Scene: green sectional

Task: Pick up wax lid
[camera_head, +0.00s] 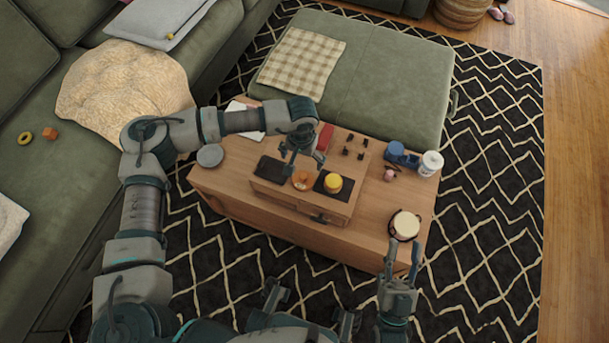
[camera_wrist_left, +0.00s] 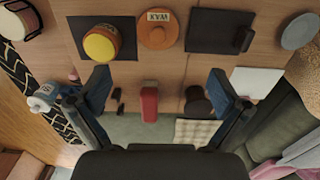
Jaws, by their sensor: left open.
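The wax lid (camera_head: 302,181) is an orange disc with a raised knob. It sits on the small wooden box on the coffee table, between two dark pads. In the left wrist view the wax lid (camera_wrist_left: 158,37) shows a label reading "WAX" at the top centre. My left gripper (camera_head: 303,163) is above the box, close to the lid in the picture. Its spread fingers show in the left wrist view (camera_wrist_left: 160,88) with nothing held between them. My right gripper (camera_head: 401,252) is open and empty at the table's front right edge.
A yellow-topped jar (camera_head: 333,183) stands on a dark pad right of the lid. Another dark pad (camera_head: 271,169) lies left. A red item (camera_head: 325,137) and small black pieces (camera_head: 355,148) are behind. A round drum-like container (camera_head: 405,225) stands at the right edge.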

